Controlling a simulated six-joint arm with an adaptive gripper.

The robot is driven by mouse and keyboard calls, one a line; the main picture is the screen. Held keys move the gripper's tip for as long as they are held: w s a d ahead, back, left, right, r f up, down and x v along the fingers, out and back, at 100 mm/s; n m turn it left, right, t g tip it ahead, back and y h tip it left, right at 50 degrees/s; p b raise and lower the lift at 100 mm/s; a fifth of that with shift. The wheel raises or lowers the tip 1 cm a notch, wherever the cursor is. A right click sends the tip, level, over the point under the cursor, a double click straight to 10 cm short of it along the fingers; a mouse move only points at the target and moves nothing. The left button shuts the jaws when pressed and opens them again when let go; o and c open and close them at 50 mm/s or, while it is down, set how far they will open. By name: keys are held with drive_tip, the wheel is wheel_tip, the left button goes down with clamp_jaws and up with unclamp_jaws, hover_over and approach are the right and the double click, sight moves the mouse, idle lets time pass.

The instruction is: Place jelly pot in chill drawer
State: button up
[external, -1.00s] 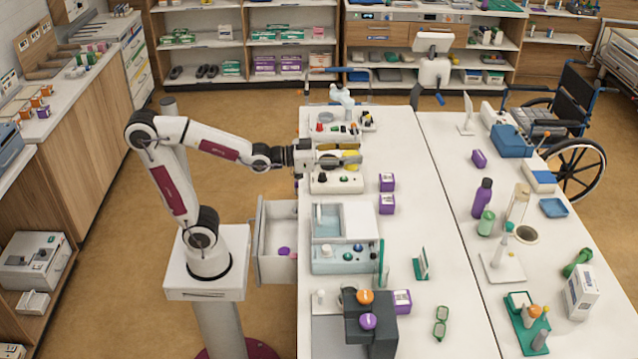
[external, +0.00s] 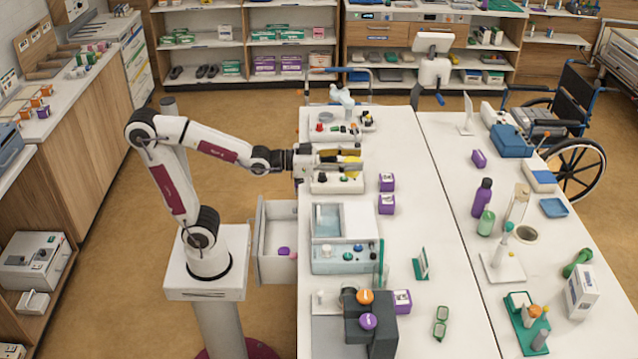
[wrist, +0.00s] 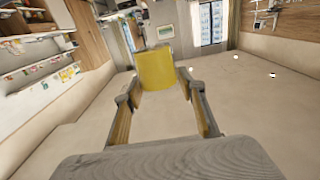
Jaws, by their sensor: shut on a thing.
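A yellow pot (wrist: 157,69), seemingly the jelly pot, sits between the fingertips of my gripper (wrist: 160,100) in the wrist view. In the external view my gripper (external: 350,164) is shut on the yellow pot (external: 353,174) above a small white device at the table's left edge. The fingers hide part of the pot there. The chill drawer (external: 262,270) is pulled open to the left of the table, below the tabletop. A small purple item (external: 283,251) and a pale item lie inside it.
A pale blue-and-white unit (external: 358,222) stands on the table beside the drawer. Purple boxes (external: 386,182) stand right of my gripper. A dark stand with orange and purple lids (external: 367,321) is at the front. The floor left of the drawer is clear.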

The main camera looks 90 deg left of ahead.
drive_tip(key=shift+a, duration=0.1)
drive_tip(key=shift+a, duration=0.45)
drive_tip(key=w+a+f+n+g+y, duration=0.1)
drive_tip(key=a+f+n+y, duration=0.15)
drive_tip(key=a+f, duration=0.65)
drive_tip(key=w+a+f+n+g+y, duration=0.1)
drive_tip(key=w+a+f+n+y, duration=0.2)
drive_tip(key=a, duration=1.3)
drive_tip(key=a+f+n+g+y, duration=0.1)
drive_tip(key=a+f+y, duration=0.4)
drive_tip(key=a, duration=0.7)
drive_tip(key=s+a+f+n+g+y, duration=0.1)
drive_tip(key=s+a+f, duration=0.4)
drive_tip(key=a, duration=0.6)
drive_tip(key=s+a+f, duration=0.4)
drive_tip(key=a+f, duration=0.3)
drive_tip(key=a, duration=0.4)
drive_tip(key=s+a+f+n+g+y, duration=0.1)
drive_tip(key=s+a+f, duration=0.4)
drive_tip(key=a, duration=0.7)
drive_tip(key=w+r+m+t+h, duration=0.1)
drive_tip(key=w, duration=0.1)
drive_tip(key=w+d+r+t+h, duration=0.1)
drive_tip(key=w+r, duration=0.1)
drive_tip(key=shift+r+m+h, duration=0.25)
drive_tip(key=shift+m, duration=0.1)
